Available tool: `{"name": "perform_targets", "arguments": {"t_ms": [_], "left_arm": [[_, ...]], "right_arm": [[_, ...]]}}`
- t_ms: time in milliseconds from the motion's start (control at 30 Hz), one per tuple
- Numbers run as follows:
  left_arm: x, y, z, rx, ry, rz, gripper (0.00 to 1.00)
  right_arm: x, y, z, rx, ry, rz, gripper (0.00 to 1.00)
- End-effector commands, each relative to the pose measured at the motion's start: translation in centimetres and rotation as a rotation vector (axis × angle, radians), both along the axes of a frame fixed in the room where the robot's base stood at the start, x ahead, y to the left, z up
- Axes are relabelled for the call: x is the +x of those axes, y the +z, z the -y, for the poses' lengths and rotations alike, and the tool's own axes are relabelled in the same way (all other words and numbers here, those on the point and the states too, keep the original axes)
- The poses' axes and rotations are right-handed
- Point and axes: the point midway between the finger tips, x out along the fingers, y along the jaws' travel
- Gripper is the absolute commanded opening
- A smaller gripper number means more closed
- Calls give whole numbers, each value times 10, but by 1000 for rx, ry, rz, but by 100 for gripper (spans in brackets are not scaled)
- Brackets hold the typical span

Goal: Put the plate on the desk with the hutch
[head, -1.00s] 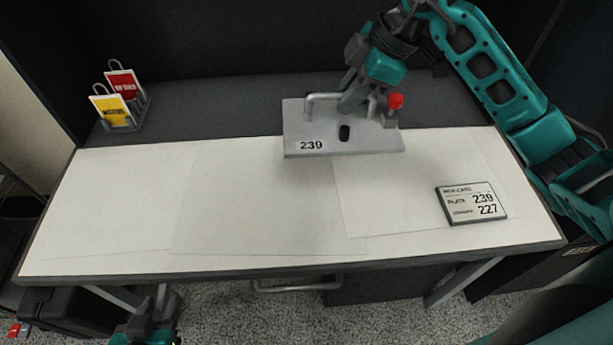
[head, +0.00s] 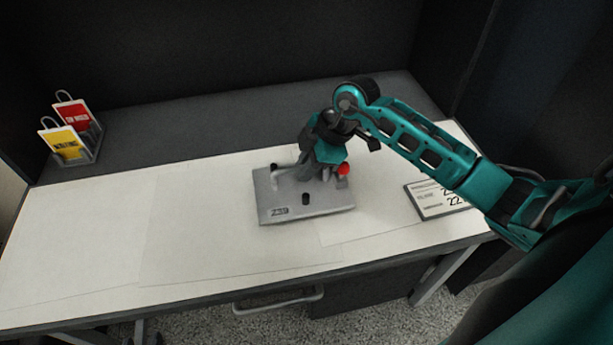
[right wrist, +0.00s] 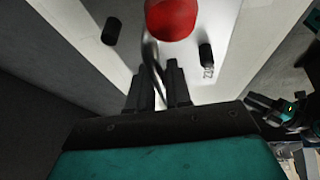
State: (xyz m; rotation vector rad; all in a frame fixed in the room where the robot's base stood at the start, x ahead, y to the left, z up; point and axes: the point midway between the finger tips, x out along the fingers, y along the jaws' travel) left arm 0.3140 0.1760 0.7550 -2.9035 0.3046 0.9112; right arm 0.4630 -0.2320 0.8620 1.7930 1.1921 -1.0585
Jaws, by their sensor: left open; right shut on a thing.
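The grey plate (head: 300,204), labelled 239, is level over the white top of the desk with the hutch (head: 90,240), around the middle. I cannot tell whether it touches the surface. It has a red knob (head: 344,169), black pegs and a metal handle. My right gripper (head: 305,160) is shut on the handle (right wrist: 150,60), which also shows in the right wrist view between its fingers (right wrist: 159,85). My left gripper (right wrist: 268,103) shows small at the right of the right wrist view, away from the plate, open.
A card (head: 430,200) reading 239 lies right of the plate, partly behind my right arm. A rack with yellow and red tags (head: 75,130) stands at the back left. The dark hutch wall (head: 250,50) rises behind. The desk's left part is clear.

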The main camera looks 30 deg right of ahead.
Motion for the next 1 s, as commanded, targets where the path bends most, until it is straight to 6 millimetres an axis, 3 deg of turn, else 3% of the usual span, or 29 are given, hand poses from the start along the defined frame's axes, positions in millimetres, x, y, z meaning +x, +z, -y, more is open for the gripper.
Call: {"name": "perform_targets", "arguments": {"t_ms": [233, 600, 633, 900, 1000], "left_arm": [[3, -3, 0, -1, 1, 7, 43], [4, -2, 0, -1, 1, 10, 43], [4, -2, 0, -1, 1, 10, 43], [3, -2, 0, -1, 1, 10, 43], [3, -2, -1, 0, 2, 9, 43]], "right_arm": [[1, -31, -1, 4, 0, 3, 0], [1, -34, -1, 4, 0, 5, 0], [0, -37, 0, 0, 0, -1, 20], [-1, -37, 0, 0, 1, -2, 44], [-1, -37, 0, 0, 1, -2, 44]]}}
